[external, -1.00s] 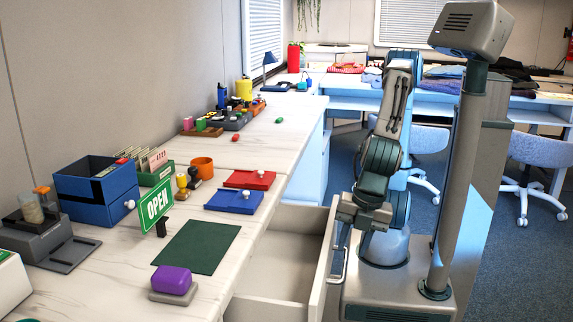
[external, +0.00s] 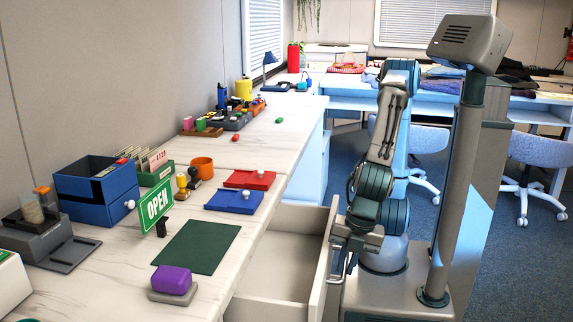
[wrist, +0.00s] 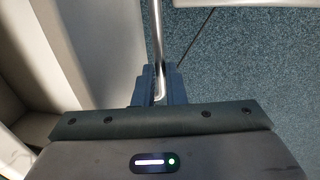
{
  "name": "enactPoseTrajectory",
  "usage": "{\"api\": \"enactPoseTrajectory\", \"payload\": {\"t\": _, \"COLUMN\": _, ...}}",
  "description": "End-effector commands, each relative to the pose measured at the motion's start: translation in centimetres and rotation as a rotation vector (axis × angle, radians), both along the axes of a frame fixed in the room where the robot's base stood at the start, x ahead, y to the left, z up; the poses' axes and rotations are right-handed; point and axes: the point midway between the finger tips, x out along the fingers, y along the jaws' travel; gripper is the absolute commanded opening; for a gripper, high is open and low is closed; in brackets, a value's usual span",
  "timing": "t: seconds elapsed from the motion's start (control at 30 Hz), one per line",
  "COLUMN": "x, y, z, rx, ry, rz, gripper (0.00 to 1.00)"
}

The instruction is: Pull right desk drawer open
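The desk drawer (external: 275,285) is pulled far out from under the worktop, and its inside is bare where it shows. Its front panel (external: 325,262) carries a metal bar handle (wrist: 157,38) on the outer side. My gripper (external: 341,262) is at this handle, beside the drawer front. In the wrist view, the two dark blue fingers of my gripper (wrist: 158,88) stand close on either side of the bar, with the bar between them. They look shut on it. In the external view, the fingertips partly merge with the handle.
The worktop above the drawer holds a green mat (external: 196,247), a purple block (external: 172,280), an OPEN sign (external: 155,206), a blue tray (external: 234,200) and a red tray (external: 249,179). Blue carpet (wrist: 245,60) lies clear beyond the drawer front. Office chairs (external: 540,150) stand at the back right.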

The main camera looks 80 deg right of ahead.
Motion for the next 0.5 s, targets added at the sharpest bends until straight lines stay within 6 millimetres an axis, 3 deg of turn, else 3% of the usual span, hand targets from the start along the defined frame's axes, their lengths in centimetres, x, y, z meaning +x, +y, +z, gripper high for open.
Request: {"api": "enactPoseTrajectory", "payload": {"t": 0.5, "x": -4.4, "y": 0.1, "z": 0.1, "rx": 0.002, "ry": 0.0, "rz": 0.0, "gripper": 0.0}}
